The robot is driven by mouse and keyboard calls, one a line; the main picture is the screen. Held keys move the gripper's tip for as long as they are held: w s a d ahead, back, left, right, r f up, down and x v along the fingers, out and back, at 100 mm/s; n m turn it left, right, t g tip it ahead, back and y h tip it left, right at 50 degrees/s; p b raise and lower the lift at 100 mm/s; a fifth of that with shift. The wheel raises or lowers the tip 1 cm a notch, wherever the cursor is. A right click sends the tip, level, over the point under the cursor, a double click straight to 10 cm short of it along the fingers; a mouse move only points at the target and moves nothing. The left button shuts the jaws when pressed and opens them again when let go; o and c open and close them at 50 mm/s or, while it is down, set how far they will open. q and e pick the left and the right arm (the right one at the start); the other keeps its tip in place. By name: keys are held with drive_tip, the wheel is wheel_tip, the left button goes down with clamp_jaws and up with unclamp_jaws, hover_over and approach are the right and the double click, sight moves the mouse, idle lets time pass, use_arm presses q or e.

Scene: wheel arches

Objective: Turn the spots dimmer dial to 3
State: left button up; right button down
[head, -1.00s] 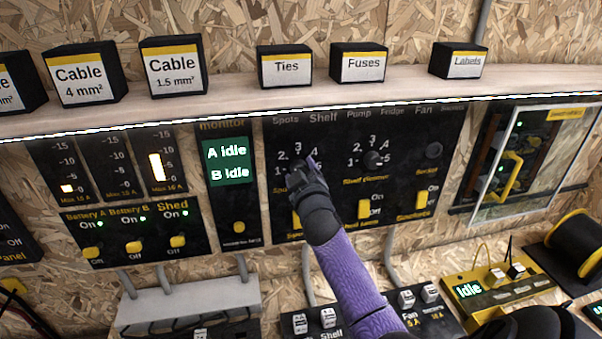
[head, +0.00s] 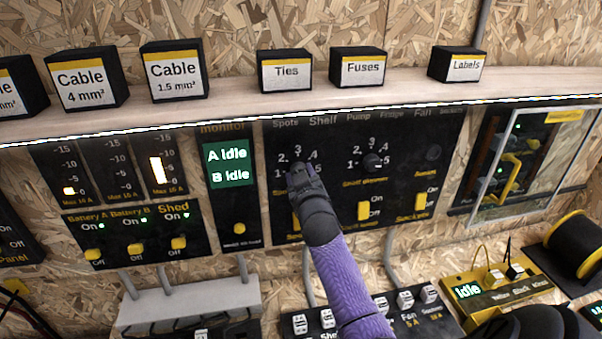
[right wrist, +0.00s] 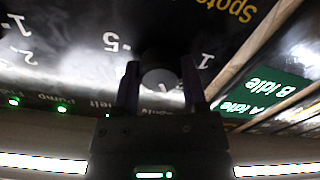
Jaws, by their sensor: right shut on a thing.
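The spots dimmer dial is a round dark knob on the black panel (head: 335,130), under the word Spots. In the head view my right gripper (head: 299,172) covers the dial, leaving its numbers 1 to 5 partly visible around it. In the right wrist view the dial (right wrist: 160,78) sits between the two fingers of my right gripper (right wrist: 160,71), which is shut on it. The dial's pointer is hidden, so its setting cannot be read. My left gripper is not in view.
The similar shelf dimmer dial (head: 372,162) is to the right. Yellow switches (head: 363,210) sit below the dials. A wooden shelf (head: 225,101) with labelled boxes juts out above the panel. A monitor (head: 228,165) reads A Idle, B Idle.

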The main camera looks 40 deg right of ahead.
drive_tip(key=shift+m+p, duration=1.05)
drive_tip(key=shift+m, duration=2.05)
drive_tip(key=shift+f, duration=0.1)
drive_tip(key=shift+c, duration=0.7)
unclamp_jaws()
drive_tip(key=p+v, duration=0.1)
drive_tip(key=v, duration=0.9)
